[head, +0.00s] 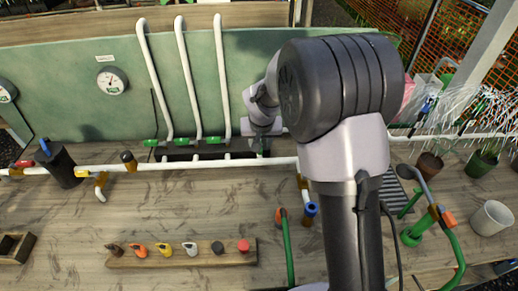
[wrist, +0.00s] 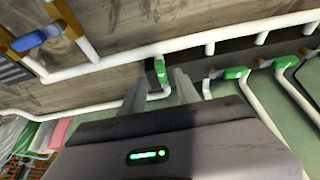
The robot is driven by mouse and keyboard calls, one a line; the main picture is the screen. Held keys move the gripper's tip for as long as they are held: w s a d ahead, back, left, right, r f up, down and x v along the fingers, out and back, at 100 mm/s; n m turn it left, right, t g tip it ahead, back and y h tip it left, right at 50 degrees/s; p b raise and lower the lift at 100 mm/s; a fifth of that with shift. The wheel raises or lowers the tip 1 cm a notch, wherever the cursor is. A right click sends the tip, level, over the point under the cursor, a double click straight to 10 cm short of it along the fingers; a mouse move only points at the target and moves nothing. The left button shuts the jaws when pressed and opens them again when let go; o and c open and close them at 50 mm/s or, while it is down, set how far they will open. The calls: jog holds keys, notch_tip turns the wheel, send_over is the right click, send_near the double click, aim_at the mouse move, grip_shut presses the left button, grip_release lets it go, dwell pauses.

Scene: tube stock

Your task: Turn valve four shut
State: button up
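Several green valve handles sit in a row on white pipes along the back of the bench. In the head view, three show left of my arm: the left one (head: 151,143), the middle one (head: 180,141) and the right one (head: 214,140). My gripper (head: 264,140) is at the right end of the row, largely hidden by my arm. In the wrist view, my gripper (wrist: 160,84) is open, its fingers apart on either side of a green handle (wrist: 160,70). That handle points differently from its neighbours (wrist: 236,73) (wrist: 286,62). Contact cannot be told. No valve number is legible.
A green back panel (head: 100,115) with a gauge (head: 112,80) stands behind the row. A long white pipe (head: 230,163) crosses in front of it. A wooden rack (head: 180,258) with coloured plugs and a black cup (head: 62,165) are on the bench. Plant pots stand at right.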

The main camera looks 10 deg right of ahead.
jog(key=b+x, duration=0.1)
jog(key=x, duration=0.5)
grip_shut()
dwell(1.2)
